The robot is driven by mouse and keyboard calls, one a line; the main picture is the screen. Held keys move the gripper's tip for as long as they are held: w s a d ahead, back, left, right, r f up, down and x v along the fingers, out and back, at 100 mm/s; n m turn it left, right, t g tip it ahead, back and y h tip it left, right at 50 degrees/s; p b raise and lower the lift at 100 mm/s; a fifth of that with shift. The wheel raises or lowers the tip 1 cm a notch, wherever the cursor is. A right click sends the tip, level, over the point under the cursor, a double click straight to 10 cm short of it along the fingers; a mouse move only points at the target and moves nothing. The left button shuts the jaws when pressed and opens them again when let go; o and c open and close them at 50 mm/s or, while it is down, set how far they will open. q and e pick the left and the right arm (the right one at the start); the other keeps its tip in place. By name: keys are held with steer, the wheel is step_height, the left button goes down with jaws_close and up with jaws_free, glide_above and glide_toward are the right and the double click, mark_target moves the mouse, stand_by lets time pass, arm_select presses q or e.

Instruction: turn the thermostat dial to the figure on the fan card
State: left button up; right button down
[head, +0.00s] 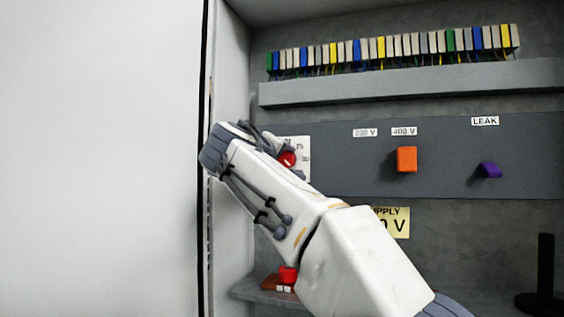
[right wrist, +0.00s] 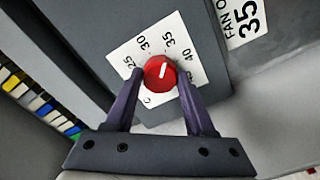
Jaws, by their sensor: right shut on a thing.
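The thermostat dial (right wrist: 160,72) is a round red knob with a white pointer line. It sits on a white scale plate (right wrist: 150,45) marked 25, 30, 35, 40 and 45. The pointer aims up and slightly right, roughly at 35. The fan card (right wrist: 247,18) at the top right of the right wrist view reads 35, its wording partly cut off. My right gripper (right wrist: 159,74) has its two purple fingers closed on opposite sides of the dial. In the head view, the dial (head: 287,159) is partly hidden by my right arm. My left gripper is not in view.
An orange knob (head: 406,159) stands below 230 V and 400 V labels. A purple knob (head: 490,170) sits under a LEAK label. A yellow supply card (head: 398,222) is partly covered by my arm. A red item (head: 287,275) is low on a shelf. Coloured terminals (head: 395,46) run above.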

stand_by(0.4)
steer(key=shift+c, duration=1.3)
jaws_free()
steer(key=shift+s, duration=0.1)
steer(key=b+v, duration=0.3)
steer(key=v, duration=0.7)
steer(key=shift+s+a+f, duration=0.1)
